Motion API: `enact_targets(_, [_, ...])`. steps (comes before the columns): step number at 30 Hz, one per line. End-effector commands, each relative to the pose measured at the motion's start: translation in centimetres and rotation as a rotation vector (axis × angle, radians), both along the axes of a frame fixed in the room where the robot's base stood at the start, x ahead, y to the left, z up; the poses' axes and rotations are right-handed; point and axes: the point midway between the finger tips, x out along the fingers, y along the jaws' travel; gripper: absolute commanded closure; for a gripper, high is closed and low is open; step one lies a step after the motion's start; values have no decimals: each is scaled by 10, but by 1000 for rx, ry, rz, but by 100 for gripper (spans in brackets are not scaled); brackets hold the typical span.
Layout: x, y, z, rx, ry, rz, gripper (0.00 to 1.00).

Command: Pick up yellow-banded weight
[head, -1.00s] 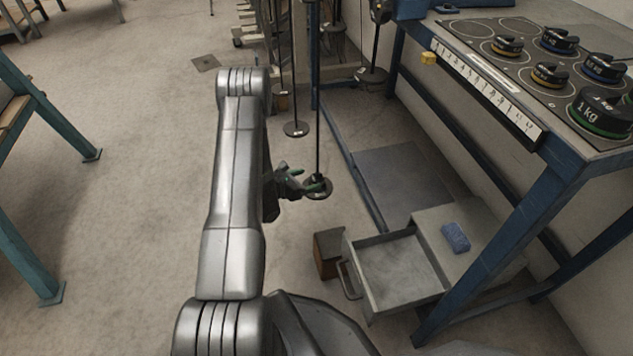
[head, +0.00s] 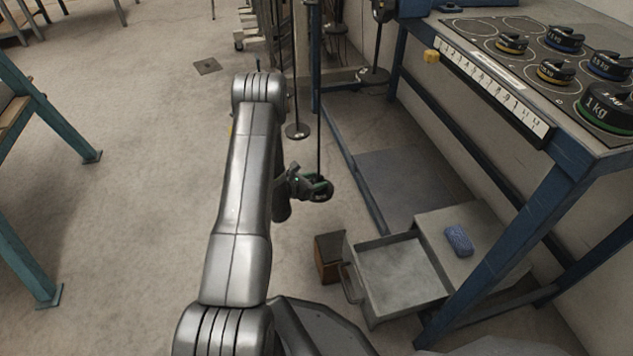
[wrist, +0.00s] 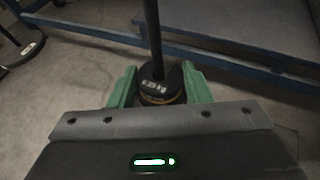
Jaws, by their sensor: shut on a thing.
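A dark weight with a thin yellow band (wrist: 162,93) sits at the foot of a thin hanging rod in the wrist view. My gripper (wrist: 158,74) has one green finger on each side of it and is shut on it. In the head view my gripper (head: 317,186) holds the weight at the rod's lower end, and the fingers hide most of it. More yellow-banded weights (head: 512,43) (head: 555,72) stand on the bench top at the right.
A green-banded 1 kg weight (head: 606,112) and blue-banded weights (head: 565,38) share the bench (head: 566,160). An open drawer (head: 400,272) and a small brown block (head: 328,258) lie below my gripper. Another hanging rod (head: 297,131) is just behind.

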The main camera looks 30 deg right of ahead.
Motion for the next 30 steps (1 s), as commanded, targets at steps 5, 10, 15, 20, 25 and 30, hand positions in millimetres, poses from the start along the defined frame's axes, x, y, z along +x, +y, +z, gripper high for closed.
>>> enact_targets(5, [0, 0, 11, -1, -1, 0, 78])
enact_targets(10, [1, -1, 35, -2, -3, 0, 78])
enact_targets(15, [9, 25, 38, 0, 2, 6, 78])
enact_targets(20, [19, 56, 38, 0, 1, 6, 78])
enact_targets(25, [30, 91, 38, 0, 0, 7, 78])
enact_targets(30, [40, 123, 37, -1, 1, 6, 78])
